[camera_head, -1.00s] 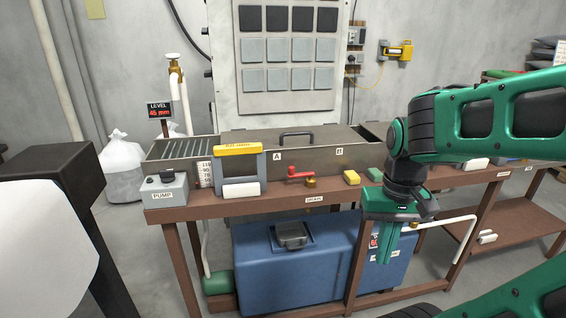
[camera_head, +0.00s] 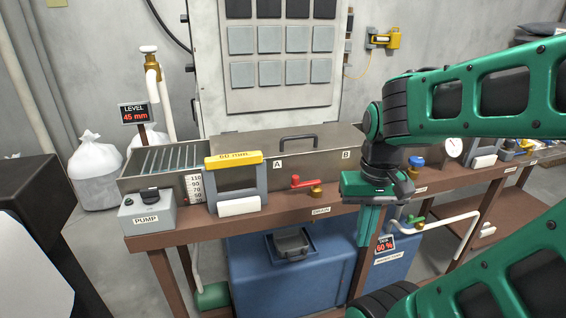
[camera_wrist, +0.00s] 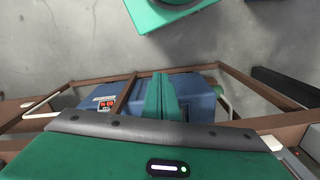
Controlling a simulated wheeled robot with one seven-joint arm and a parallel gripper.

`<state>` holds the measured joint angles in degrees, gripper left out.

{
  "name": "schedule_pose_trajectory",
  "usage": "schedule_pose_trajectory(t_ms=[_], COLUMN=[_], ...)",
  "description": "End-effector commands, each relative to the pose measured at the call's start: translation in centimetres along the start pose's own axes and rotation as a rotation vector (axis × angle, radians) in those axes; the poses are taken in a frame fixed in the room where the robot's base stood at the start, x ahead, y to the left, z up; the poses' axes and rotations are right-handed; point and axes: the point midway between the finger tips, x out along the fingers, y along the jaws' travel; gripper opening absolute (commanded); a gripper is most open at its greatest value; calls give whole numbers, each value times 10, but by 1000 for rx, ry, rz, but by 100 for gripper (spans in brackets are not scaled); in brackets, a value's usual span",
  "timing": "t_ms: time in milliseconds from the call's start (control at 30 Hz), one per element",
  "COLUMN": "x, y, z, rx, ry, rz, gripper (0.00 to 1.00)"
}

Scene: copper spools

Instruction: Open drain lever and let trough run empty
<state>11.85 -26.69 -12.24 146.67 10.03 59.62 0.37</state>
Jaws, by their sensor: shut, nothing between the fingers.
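The red drain lever (camera_head: 309,182) lies roughly level on its brass valve (camera_head: 315,192) at the bench's front edge, above the "DRAIN" label. The grey metal trough (camera_head: 250,184) stands behind it, its right part under a lid, its left part showing a grating. The level display (camera_head: 135,112) reads 45 mm. My gripper (camera_head: 366,240) is shut and empty, pointing down in front of the bench, to the right of the lever and apart from it. Its fingers also show in the wrist view (camera_wrist: 162,97), over the blue tank. The lever is not visible in the wrist view.
A pump box (camera_head: 148,211) and a yellow-topped gauge frame (camera_head: 233,160) stand left of the lever. A blue tank (camera_head: 262,268) sits under the bench; its display (camera_head: 385,244) reads 60 %. A white pipe (camera_head: 452,219) juts out at right.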

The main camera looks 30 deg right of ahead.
Motion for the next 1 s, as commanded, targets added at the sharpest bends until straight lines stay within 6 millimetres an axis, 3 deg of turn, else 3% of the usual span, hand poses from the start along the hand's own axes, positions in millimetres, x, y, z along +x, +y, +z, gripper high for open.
schedule_pose_trajectory(t_ms=[333, 433, 567, 700, 800, 900, 1000], x=[0, -12, -37, -71, -91, -104, -112], y=[0, 1, -20, -60, -89, -111, -124], z=[0, -3, -56, -128, -170, -198, -212], rx=[-1, -21, -107, -240, -326, -385, -419], ry=[1, 33, 105, 212, 276, 321, 347], rz=[0, -9, -15, -32, -47, -60, -68], gripper=[0, 0, 0, 0, 0, 0, 0])
